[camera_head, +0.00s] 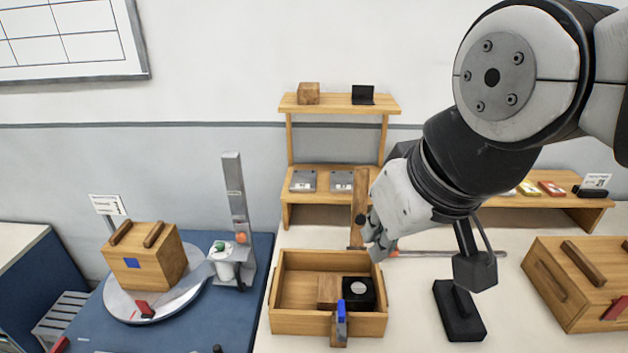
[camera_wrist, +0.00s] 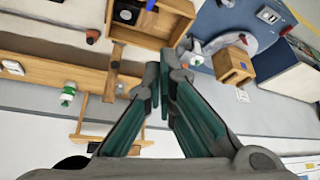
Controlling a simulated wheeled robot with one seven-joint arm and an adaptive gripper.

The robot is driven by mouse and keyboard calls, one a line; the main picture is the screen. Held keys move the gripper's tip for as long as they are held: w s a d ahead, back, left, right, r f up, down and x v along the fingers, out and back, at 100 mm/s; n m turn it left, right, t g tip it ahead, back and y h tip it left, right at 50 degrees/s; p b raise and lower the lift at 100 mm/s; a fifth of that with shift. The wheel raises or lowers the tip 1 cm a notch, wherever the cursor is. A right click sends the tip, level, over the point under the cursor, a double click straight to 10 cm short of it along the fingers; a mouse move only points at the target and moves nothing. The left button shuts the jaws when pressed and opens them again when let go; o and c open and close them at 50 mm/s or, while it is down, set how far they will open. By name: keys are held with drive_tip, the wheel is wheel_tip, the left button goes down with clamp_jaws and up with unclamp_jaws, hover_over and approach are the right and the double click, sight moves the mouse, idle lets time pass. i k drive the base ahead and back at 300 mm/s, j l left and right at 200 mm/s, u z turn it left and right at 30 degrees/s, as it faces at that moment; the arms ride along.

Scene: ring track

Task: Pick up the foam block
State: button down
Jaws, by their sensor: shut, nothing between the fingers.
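No thing in view is clearly marked as the foam block, and I cannot tell which it is. A black block with a pale round spot (camera_head: 358,292) and a brown block (camera_head: 328,291) sit in the open wooden tray (camera_head: 300,322). Another brown block (camera_head: 308,93) stands on the upper shelf. My gripper (camera_head: 376,242) is above and behind the tray's right side, apart from the blocks. In the wrist view my gripper (camera_wrist: 164,78) is shut and empty, its fingertips together. The tray (camera_wrist: 176,30) shows there at the top.
A blue-tipped clamp-like piece (camera_head: 341,322) is at the tray's front wall. A wooden shelf unit (camera_head: 333,104) stands behind. A wooden box (camera_head: 150,258) rests on a round turntable at left; another lidded box (camera_head: 580,285) is at right. A black stand (camera_head: 459,312) lies between.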

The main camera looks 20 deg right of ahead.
sight(461, 317)
drive_tip(key=k+l+z, duration=0.15)
drive_tip(key=l+z, duration=0.15)
drive_tip(key=k+l+z, duration=0.25)
drive_tip(key=i+z, duration=0.1)
drive_tip(key=z, duration=1.15)
